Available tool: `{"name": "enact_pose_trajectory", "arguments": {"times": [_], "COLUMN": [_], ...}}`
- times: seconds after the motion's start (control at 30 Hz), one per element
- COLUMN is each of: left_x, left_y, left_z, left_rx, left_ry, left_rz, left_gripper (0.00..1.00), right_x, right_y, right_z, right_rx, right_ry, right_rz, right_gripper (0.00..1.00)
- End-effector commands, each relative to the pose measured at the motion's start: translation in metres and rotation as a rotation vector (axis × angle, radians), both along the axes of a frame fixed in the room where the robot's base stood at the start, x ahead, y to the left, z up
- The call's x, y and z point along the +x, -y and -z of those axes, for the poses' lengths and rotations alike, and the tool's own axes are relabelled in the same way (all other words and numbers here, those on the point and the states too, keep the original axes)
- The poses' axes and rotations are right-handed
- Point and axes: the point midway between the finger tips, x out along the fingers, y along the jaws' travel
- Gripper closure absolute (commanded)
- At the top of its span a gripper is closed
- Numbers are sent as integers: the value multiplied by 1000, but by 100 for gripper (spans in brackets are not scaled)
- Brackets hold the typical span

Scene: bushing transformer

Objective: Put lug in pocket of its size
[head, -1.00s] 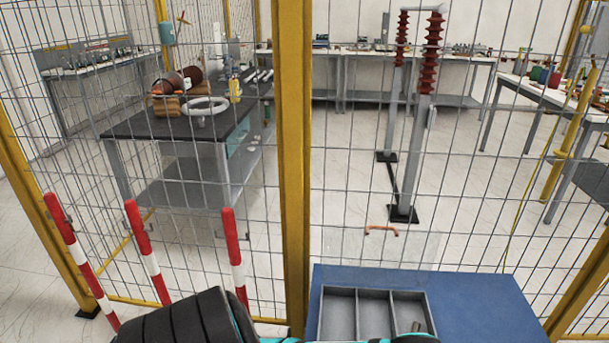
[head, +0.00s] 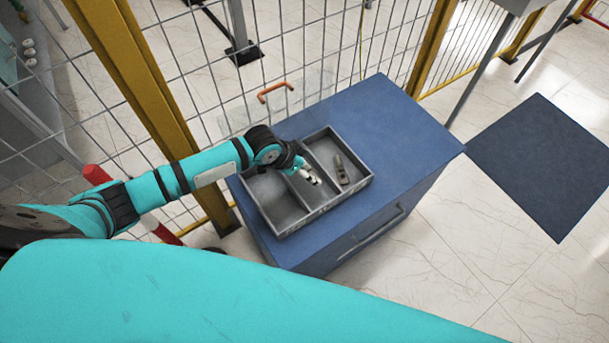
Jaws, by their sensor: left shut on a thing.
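A grey tray (head: 325,209) with three pockets sits on the blue cabinet top. A grey metal lug (head: 342,169) lies in the right pocket. My left gripper (head: 312,178) comes in from the left and is over the middle pocket, pointing down and to the right. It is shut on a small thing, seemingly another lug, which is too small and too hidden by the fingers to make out. I cannot tell whether it touches the tray floor. The left pocket (head: 268,192) looks empty. My right gripper is not in view.
The blue cabinet (head: 410,140) has free top to the right of the tray and a front handle (head: 372,238). A wire fence with a yellow post (head: 150,95) stands behind it. A red-white pole (head: 160,230) is at left. A dark blue mat (head: 540,160) lies on the floor at right.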

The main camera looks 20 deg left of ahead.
Motion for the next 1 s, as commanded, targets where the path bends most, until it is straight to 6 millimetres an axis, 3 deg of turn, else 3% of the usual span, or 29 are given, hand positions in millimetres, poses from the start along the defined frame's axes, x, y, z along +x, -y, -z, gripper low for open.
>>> {"name": "enact_pose_trajectory", "arguments": {"times": [0.37,0.77,0.8,0.9,1.0], "left_x": [0,0,0,-1,0], "left_y": [-1,0,0,0,0], "left_z": [45,51,51,51,50], "left_rx": [2,1,1,1,1], "left_ry": [-1,-1,-1,-1,-1], "left_rz": [-1,-1,-1,-1,-1], "left_gripper": [50,50,13,0,0], "right_x": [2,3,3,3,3], "right_y": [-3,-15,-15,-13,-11], "right_z": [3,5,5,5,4], "right_rx": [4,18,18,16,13], "right_ry": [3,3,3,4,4], "right_rz": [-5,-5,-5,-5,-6], "right_gripper": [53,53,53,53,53]}}
